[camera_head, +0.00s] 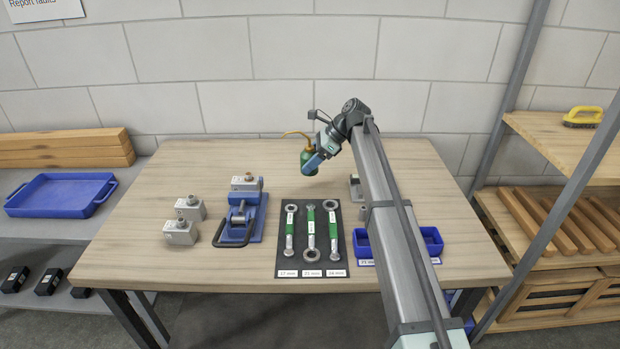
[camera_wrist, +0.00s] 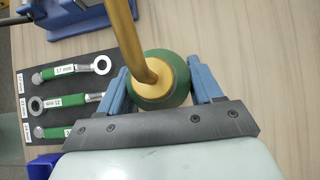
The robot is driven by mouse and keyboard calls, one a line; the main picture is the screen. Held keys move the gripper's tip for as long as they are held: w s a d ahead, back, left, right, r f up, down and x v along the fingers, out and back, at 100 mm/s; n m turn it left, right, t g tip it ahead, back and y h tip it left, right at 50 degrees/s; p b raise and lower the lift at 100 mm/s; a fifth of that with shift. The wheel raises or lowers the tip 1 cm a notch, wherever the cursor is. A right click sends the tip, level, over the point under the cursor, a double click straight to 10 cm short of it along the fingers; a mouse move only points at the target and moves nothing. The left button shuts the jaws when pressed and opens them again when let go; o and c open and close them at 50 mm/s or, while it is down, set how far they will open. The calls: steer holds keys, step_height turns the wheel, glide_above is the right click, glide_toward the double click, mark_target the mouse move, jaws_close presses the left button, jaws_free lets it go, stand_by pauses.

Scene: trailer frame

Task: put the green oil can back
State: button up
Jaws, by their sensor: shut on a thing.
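The green oil can (camera_head: 309,160) with its thin brass spout is at the back middle of the table. My gripper (camera_head: 313,163) is shut on it. In the wrist view the green oil can (camera_wrist: 181,90) sits between the two blue fingers of my gripper (camera_wrist: 163,95), and its brass spout points up the picture. The can looks upright. I cannot tell whether its base touches the table, as the lower part is partly hidden by my gripper.
A dark mat (camera_head: 268,268) with several green-handled wrenches lies in front. A blue vise-like fixture (camera_head: 255,225) and grey blocks (camera_head: 188,208) stand left. A blue bin (camera_head: 433,240) stands right, partly behind my arm. Bare table (camera_head: 160,165) is at the back left.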

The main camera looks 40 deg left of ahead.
steer(key=shift+f, duration=3)
steer(key=o, duration=1.1)
steer(key=shift+f, duration=0.1)
steer(key=shift+c, duration=0.2)
steer(key=v, duration=1.2)
